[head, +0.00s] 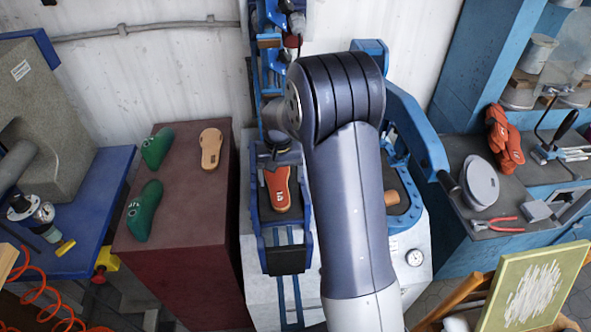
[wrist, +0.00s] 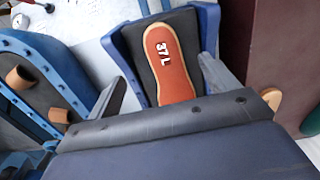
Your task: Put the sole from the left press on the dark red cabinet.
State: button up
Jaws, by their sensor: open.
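An orange-red sole (head: 278,188) lies in the left press (head: 285,262), on its dark pad. In the wrist view the sole (wrist: 172,62) is marked 37L, and its near end is hidden behind my gripper's body. My gripper (wrist: 164,86) is open, with one grey finger to each side of the sole in the picture, and it holds nothing. In the head view my arm hides most of the gripper, which is above the far part of the left press.
The right press (head: 412,205) is partly behind my arm. A blue bench (head: 90,215) stands left, a workbench (head: 530,200) right.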

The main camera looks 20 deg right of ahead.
aim_at(281, 199)
jog(key=shift+f+b, duration=3.1)
jog(key=shift+f, duration=1.45)
jog(key=shift+c, duration=0.3)
jog(key=c, duration=1)
jog(key=shift+r, duration=0.15)
jog(key=shift+w+d+r+p, duration=0.1)
jog(key=shift+w+r+p, duration=0.9)
